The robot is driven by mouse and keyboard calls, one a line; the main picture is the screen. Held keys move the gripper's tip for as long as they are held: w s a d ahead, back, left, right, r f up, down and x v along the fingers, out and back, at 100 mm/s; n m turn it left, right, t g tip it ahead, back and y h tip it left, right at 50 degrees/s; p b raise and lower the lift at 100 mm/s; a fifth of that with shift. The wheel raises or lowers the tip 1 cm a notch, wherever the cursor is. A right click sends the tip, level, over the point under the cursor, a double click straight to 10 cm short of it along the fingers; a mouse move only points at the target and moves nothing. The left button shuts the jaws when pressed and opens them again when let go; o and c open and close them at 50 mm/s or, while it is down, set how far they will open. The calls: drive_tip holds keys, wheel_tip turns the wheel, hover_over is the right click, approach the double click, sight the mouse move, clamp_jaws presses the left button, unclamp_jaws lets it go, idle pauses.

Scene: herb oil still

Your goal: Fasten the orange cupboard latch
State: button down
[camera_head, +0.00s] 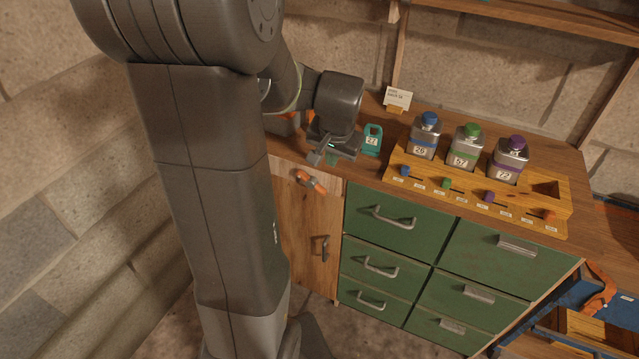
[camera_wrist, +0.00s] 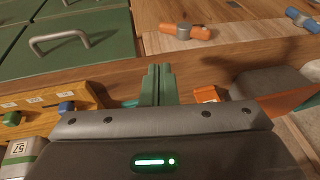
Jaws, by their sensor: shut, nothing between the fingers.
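The orange latch (camera_head: 312,181) is a short orange bar with a grey hub near the top of the wooden cupboard door (camera_head: 306,225). In the wrist view the orange latch (camera_wrist: 200,32) lies roughly level across the picture, just beyond the fingertips and a little right. My gripper (camera_head: 318,157) is above the bench's front edge, above the latch and apart from it. In the wrist view my gripper's (camera_wrist: 158,70) two green fingers are together with nothing between them. The door has a dark handle (camera_head: 323,248).
Green drawers (camera_head: 395,235) stand right of the cupboard. On the bench, a wooden rack (camera_head: 480,190) holds metal bottles, beside a teal container (camera_head: 372,139). A blue latch (camera_wrist: 302,19) shows at the wrist view's right. A stone wall is at left.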

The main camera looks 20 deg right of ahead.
hover_over(322, 191)
drive_tip(key=s, duration=0.2)
wheel_tip(322, 191, down, 12)
drive_tip(key=shift+w+r, duration=0.1)
drive_tip(key=shift+r, duration=0.15)
drive_tip(key=shift+w+a+f, duration=0.25)
drive_tip(key=shift+w+f, duration=0.1)
drive_tip(key=shift+f, duration=0.35)
drive_tip(key=shift+d+f+b, duration=0.1)
drive_tip(key=shift+f+b, duration=0.15)
drive_tip(key=shift+b, duration=0.65)
